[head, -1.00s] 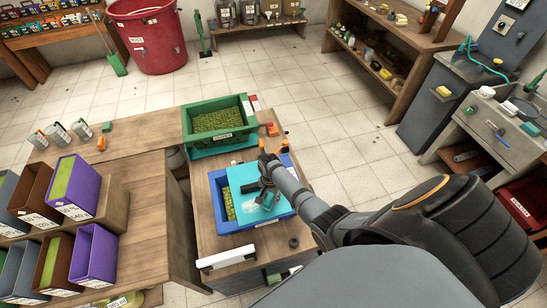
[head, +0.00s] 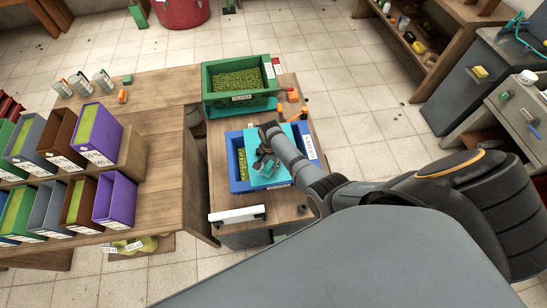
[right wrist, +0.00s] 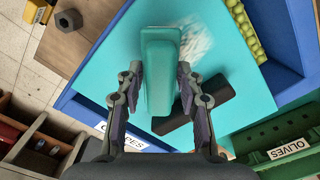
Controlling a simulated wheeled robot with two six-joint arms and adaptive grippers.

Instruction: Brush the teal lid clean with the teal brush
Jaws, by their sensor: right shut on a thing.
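The teal lid (head: 281,178) lies across the blue crate (head: 237,143), leaving a strip of green grapes uncovered at its left. In the right wrist view the lid (right wrist: 120,50) carries a pale, whitish smear (right wrist: 198,40) and a dark bar-shaped handle (right wrist: 205,112). My right gripper (head: 264,161) is over the lid; in its wrist view the fingers (right wrist: 158,85) are shut on the teal brush (right wrist: 161,60). The brush is right over the lid beside the smear; I cannot tell whether its underside touches. My left gripper is not in view.
A green crate of olives (head: 209,92) stands just behind the blue crate. Orange items (head: 293,95) lie right of it. A white-faced block (head: 237,214) and a small dark ring (head: 302,208) sit near the front edge. Purple and brown bins (head: 116,205) stand at left.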

